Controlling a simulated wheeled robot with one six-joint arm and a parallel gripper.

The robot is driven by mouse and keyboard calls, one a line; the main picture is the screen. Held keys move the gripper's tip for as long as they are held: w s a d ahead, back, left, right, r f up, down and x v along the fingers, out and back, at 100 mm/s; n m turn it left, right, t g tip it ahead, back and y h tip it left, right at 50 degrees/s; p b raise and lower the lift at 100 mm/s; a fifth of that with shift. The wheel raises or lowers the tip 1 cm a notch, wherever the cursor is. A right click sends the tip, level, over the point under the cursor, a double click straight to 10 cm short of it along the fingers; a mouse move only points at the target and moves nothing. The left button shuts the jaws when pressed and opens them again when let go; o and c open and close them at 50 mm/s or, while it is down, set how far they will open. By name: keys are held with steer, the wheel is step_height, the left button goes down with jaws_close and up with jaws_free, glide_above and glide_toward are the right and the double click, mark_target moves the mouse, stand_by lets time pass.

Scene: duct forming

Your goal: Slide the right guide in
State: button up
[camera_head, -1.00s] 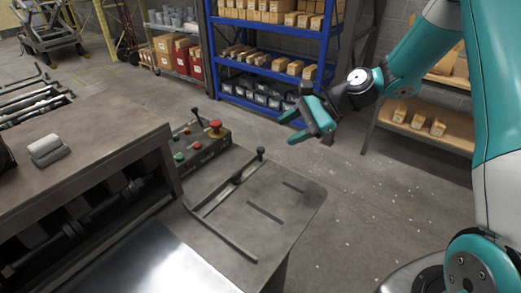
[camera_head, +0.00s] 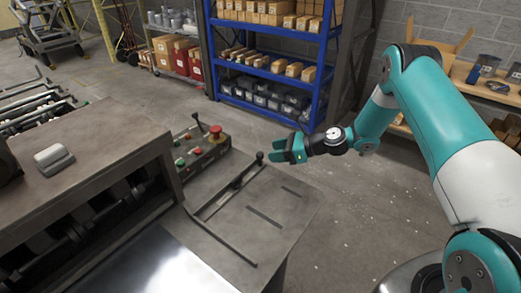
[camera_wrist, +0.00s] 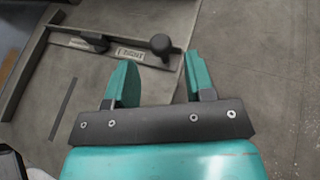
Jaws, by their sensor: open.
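The right guide (camera_head: 224,239) is a long dark bar on the grey side table, joined to a crossbar (camera_head: 236,187) with a black knob (camera_head: 260,156) at its far end. In the wrist view the knob (camera_wrist: 160,43) stands upright beside a small label plate, just beyond my fingertips. My gripper (camera_head: 285,151) is above the table's far right edge, close to the knob. In the wrist view my gripper (camera_wrist: 160,75) has its two teal fingers apart with nothing between them. The knob lies ahead of the gap, and contact does not show.
A control box (camera_head: 199,150) with a red stop button stands left of the knob. The machine housing (camera_head: 100,150) is at the left, with a grey block (camera_head: 53,158) on top. A blue shelf (camera_head: 270,80) stands behind.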

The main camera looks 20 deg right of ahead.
mark_target(260, 155)
steer(key=p+x, duration=0.1)
steer(key=x, duration=0.5)
steer(key=shift+f, duration=0.1)
jaws_close()
steer(key=shift+s+a, duration=0.2)
steer(key=shift+a, duration=0.15)
steer(key=s+a, duration=0.2)
steer(key=a, duration=0.1)
steer(key=s+a, duration=0.1)
steer(key=a, duration=0.1)
steer(key=shift+s, duration=0.25)
